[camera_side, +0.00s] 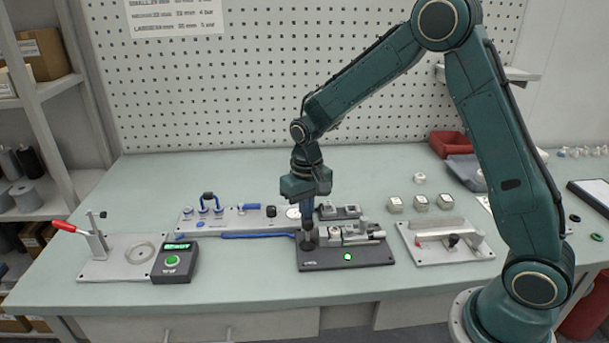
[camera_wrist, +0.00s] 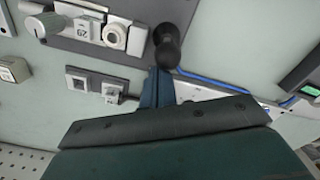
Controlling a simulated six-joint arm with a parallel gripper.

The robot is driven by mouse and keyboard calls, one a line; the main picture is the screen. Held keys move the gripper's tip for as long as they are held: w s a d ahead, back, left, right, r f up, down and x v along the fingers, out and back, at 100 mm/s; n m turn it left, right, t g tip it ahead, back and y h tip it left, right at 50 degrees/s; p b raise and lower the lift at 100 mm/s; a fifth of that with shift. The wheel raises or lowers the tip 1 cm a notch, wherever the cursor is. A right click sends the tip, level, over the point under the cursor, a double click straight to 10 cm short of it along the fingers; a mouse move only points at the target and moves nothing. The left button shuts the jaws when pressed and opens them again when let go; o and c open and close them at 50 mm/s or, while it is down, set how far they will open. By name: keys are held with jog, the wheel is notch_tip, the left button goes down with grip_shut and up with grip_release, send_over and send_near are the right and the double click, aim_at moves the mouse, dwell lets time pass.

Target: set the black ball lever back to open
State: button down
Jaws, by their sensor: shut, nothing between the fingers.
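The black ball lever (camera_side: 308,240) stands at the left end of a dark base plate, directly under my gripper in the side view. In the wrist view the lever (camera_wrist: 167,48) shows as a black rounded knob just beyond the fingertips. My gripper (camera_side: 308,217) points down, its fingers together and empty. The blue fingers (camera_wrist: 157,80) also show in the wrist view, very close to the lever; I cannot tell whether they touch it.
A blue-handled panel (camera_side: 235,220) lies behind left, a red-handled press (camera_side: 95,240) further left. A pale fixture (camera_side: 470,255) with a small black knob is at right. The front table strip is clear.

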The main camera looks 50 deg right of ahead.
jog(key=shift+s+a, duration=0.1)
jog(key=shift+a, duration=0.05)
jog(key=shift+s+a+r, duration=0.1)
jog(key=shift+s+a, duration=0.3)
jog(key=shift+w+d, duration=0.15)
dwell(0.6)
jog(key=shift+w+d, duration=0.6)
jog(key=shift+r, duration=0.1)
notch_tip(320, 180, up, 7)
dwell(0.9)
jog(key=shift+s, duration=0.1)
